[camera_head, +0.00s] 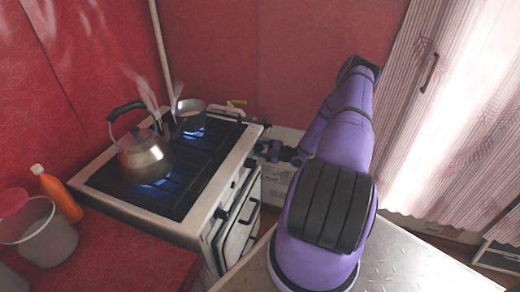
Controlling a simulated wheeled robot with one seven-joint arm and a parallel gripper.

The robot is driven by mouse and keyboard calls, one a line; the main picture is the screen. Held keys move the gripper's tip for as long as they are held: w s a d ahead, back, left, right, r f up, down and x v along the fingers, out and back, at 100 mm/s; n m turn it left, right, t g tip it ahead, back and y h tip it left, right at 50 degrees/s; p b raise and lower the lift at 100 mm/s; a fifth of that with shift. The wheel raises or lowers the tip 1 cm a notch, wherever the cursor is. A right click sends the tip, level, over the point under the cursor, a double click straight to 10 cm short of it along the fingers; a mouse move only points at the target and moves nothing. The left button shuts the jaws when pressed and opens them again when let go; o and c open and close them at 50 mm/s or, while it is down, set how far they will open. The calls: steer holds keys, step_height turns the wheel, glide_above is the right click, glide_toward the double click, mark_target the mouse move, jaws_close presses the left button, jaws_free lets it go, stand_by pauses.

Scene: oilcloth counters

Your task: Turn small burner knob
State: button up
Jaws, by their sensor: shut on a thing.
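The stove (200,232) stands left of centre, with a row of dark knobs (221,213) along its front panel. My gripper (263,150) is at the far right end of that front panel, small and dark in the view. It is shut on a stove knob, which the fingers hide. I cannot tell the knob's angle or which burner it serves. Blue flame shows under the kettle (146,157) at the front left and under the saucepan (190,116) at the back.
Steam rises from the kettle and saucepan. An orange bottle (59,196) and a grey bucket (42,233) stand on the red counter (130,255) at the left. The oven door handle (246,212) sticks out below the knobs. A striped curtain (450,130) hangs at the right.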

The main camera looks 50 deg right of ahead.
steer(key=shift+d+m, duration=0.15)
steer(key=shift+m, duration=1.45)
steer(key=o, duration=0.9)
steer(key=shift+r, duration=0.1)
